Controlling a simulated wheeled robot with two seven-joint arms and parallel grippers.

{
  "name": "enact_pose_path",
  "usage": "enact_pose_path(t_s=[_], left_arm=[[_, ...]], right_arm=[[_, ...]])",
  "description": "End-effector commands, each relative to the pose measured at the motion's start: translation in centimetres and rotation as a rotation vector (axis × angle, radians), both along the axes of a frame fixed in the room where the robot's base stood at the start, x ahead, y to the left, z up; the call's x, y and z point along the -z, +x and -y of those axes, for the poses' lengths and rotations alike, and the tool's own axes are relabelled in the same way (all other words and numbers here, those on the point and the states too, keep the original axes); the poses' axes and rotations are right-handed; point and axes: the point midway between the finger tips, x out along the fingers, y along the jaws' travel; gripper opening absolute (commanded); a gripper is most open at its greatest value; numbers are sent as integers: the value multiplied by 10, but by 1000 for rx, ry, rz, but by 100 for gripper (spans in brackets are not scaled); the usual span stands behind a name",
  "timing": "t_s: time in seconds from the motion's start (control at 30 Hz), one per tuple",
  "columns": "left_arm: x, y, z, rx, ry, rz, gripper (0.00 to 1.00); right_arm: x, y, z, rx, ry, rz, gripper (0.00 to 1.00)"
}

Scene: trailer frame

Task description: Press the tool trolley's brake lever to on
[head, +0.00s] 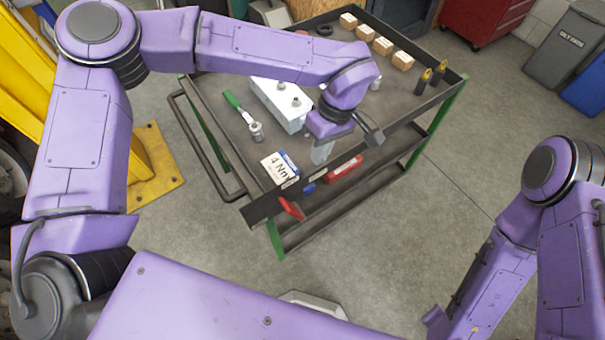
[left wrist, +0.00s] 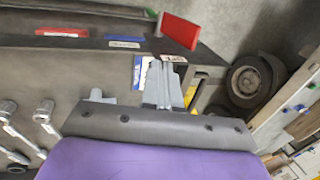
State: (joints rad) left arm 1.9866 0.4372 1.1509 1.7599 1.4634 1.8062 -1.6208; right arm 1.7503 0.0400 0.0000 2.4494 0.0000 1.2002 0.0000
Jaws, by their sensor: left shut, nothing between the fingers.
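The tool trolley (head: 218,117) is a dark-topped cart with green legs. A red lever (head: 291,208) sticks out at its near edge, close to the near-left corner; I take it for the brake lever. In the left wrist view the red lever (left wrist: 181,31) stands out at an angle from the edge, beyond my fingertips. I cannot tell its on or off setting. My left gripper (head: 321,153) is shut and empty, over the near part of the trolley, up and right of the lever and apart from it. It also shows in the left wrist view (left wrist: 164,82). My right gripper is out of view.
On the trolley are a white box (head: 283,103), a green-handled tool (head: 243,115), a "4 Nm" card (head: 279,167) and wooden blocks (head: 383,46). Red (head: 345,168) and blue (head: 309,188) pieces sit along the near edge. Floor in front is clear.

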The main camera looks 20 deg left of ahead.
Motion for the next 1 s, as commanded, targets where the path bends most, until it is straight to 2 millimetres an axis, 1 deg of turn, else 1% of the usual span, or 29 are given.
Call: enact_pose_path(t_s=[0.13,0.27,0.37,0.77,0.83,0.9,1.0], left_arm=[[-1,-3,3,9,0,5,0],[4,2,3,11,1,-4,0],[17,3,1,9,2,-8,0],[99,-15,-14,5,2,-13,0],[100,-23,-21,5,1,-12,0],[104,-32,-27,6,0,-11,0],[108,-39,-34,5,1,-9,0]], right_arm=[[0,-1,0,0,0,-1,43],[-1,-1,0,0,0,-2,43],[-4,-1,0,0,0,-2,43],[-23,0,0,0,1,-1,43],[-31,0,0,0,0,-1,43],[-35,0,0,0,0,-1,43],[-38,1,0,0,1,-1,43]])
